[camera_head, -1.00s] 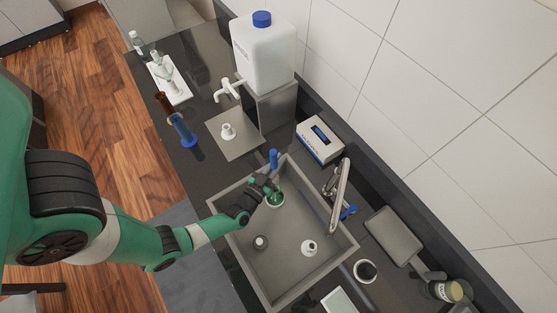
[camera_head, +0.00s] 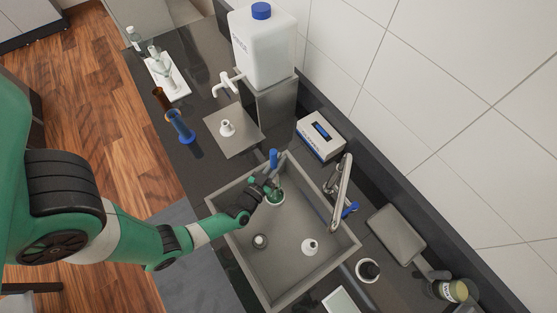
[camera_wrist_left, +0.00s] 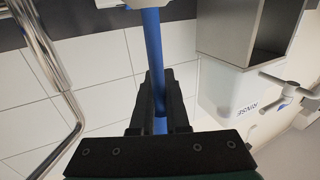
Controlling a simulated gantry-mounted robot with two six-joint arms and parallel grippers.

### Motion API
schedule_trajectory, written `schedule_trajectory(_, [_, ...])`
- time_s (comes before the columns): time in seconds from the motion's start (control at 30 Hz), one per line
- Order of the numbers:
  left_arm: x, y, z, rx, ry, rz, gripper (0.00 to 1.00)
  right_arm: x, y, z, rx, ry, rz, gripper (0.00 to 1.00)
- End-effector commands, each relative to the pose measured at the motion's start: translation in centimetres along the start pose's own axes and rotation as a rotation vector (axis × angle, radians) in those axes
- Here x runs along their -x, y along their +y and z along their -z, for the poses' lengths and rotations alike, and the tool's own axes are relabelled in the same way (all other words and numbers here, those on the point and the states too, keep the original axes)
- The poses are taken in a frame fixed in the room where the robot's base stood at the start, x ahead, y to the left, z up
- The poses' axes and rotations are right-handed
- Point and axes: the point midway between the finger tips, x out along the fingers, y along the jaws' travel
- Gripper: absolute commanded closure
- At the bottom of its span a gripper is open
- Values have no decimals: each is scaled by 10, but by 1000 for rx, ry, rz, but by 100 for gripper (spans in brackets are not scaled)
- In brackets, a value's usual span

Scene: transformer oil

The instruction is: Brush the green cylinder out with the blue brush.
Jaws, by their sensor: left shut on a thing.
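The green cylinder (camera_head: 277,197) stands at the back of the sink (camera_head: 228,200), its rim showing just below my left gripper. My left gripper (camera_head: 268,186) is shut on the blue brush (camera_head: 273,157), whose handle sticks up above the fingers. In the left wrist view the blue handle of the brush (camera_wrist_left: 153,50) runs between the two dark fingers (camera_wrist_left: 160,100). The bristle end is hidden, so I cannot tell how deep it sits in the cylinder. My right gripper is not in view.
A chrome tap (camera_head: 341,195) rises at the sink's right edge. Two white-topped pieces (camera_head: 310,246) (camera_head: 260,241) lie on the sink floor. A large white jug (camera_head: 262,50) stands behind.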

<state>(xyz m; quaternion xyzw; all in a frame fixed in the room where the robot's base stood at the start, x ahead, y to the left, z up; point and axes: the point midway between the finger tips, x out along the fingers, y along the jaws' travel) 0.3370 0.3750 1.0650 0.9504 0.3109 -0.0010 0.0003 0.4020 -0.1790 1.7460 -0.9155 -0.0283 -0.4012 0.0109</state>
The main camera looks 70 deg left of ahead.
Motion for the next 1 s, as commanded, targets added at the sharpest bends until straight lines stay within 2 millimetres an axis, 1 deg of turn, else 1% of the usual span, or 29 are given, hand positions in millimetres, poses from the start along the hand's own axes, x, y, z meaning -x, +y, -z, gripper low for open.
schedule_trajectory(0.27, [0,0,0,0,0,0,100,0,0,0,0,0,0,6])
schedule_trajectory(0.37, [0,0,-3,0,0,0,100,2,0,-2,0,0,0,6])
schedule_trajectory(1.0, [0,0,-42,0,0,0,100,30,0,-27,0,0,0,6])
